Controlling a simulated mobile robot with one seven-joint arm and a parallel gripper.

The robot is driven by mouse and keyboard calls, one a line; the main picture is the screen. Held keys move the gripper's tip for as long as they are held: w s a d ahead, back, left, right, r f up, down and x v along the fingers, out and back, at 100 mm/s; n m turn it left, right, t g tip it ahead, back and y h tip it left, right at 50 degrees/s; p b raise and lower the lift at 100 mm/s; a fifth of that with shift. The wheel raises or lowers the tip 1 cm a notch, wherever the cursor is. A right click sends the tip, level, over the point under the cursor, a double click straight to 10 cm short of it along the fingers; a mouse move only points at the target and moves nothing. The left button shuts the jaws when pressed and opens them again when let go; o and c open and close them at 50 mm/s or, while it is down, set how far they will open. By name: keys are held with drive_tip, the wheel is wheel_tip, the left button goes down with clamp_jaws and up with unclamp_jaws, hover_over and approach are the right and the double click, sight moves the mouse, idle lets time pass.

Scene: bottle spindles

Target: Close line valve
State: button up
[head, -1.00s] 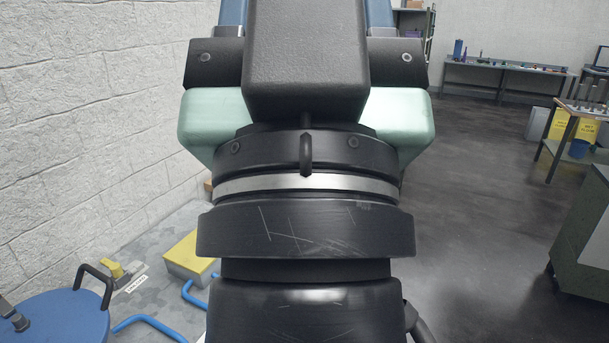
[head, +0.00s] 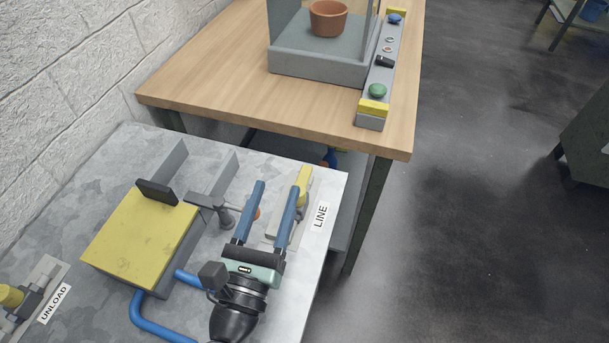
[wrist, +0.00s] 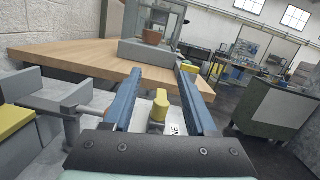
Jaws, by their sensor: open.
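The line valve has a yellow handle (head: 305,179) on a pale base plate beside the LINE label (head: 321,216). In the head view my gripper's right finger hides part of it. My gripper (head: 277,188) is open, its two blue fingers apart and empty, above the metal bench. In the wrist view the yellow handle (wrist: 160,104) shows between the fingers of my gripper (wrist: 161,72), lower than the tips. I cannot tell whether a finger touches it.
A yellow-topped block (head: 145,235) and grey clamp arm (head: 208,203) stand left of my gripper. The UNLOAD valve (head: 12,297) is at far left. A wooden table (head: 230,80) with a control box (head: 380,68) stands beyond.

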drive_tip(key=m+g, duration=0.2)
approach(305, 171)
drive_tip(key=s, duration=0.1)
drive_tip(key=s+a, duration=0.1)
drive_tip(key=shift+s+a+h, duration=0.1)
drive_tip(key=shift+s+h, duration=0.15)
drive_tip(key=shift+h, duration=0.05)
drive_tip(key=shift+w+f, duration=0.1)
drive_tip(key=shift+f, duration=0.1)
drive_tip(key=x, duration=1.2)
drive_tip(key=shift+w, duration=0.25)
clamp_jaws()
